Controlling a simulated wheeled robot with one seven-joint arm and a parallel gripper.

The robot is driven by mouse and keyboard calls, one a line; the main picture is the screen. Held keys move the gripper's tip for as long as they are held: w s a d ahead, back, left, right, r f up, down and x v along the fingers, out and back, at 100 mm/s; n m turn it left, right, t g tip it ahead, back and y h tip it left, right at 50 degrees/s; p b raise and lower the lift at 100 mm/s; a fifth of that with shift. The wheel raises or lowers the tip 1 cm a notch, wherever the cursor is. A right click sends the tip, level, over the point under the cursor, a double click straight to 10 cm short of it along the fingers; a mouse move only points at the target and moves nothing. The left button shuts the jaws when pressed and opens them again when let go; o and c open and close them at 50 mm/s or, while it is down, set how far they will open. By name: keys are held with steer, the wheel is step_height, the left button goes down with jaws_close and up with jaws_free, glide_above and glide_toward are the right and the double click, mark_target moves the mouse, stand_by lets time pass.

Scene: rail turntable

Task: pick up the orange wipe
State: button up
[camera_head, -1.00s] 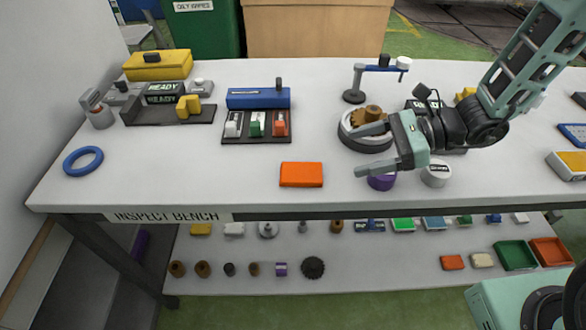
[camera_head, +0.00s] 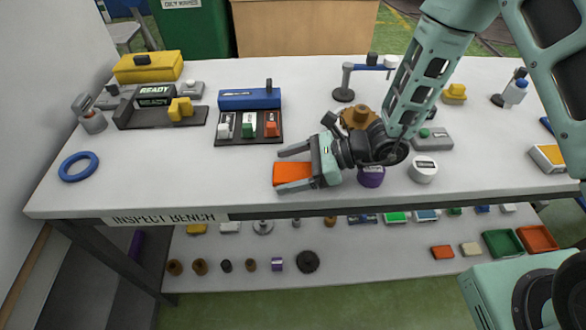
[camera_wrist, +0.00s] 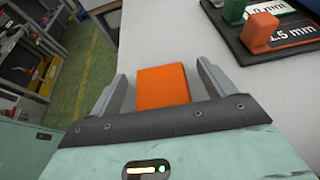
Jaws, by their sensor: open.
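The orange wipe (camera_head: 291,173) is a flat orange block lying near the front edge of the white bench top. My gripper (camera_head: 286,169) is open, with one finger on the far side of the wipe and one on the near side. In the wrist view the wipe (camera_wrist: 163,87) shows between the two spread fingers of my gripper (camera_wrist: 161,84), with a gap on each side. Its end nearest the palm is hidden by the gripper body. I cannot tell how high the fingers are above the bench.
A dark tray (camera_head: 247,141) with white, green and orange blocks lies behind the wipe. A purple cylinder (camera_head: 371,177) and a white round tin (camera_head: 422,170) stand right of my gripper. A blue ring (camera_head: 78,167) lies far left. The bench (camera_head: 190,185) left of the wipe is clear.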

steer(key=shift+a+f, duration=0.15)
steer(key=c, duration=1.1)
steer(key=shift+o, duration=0.2)
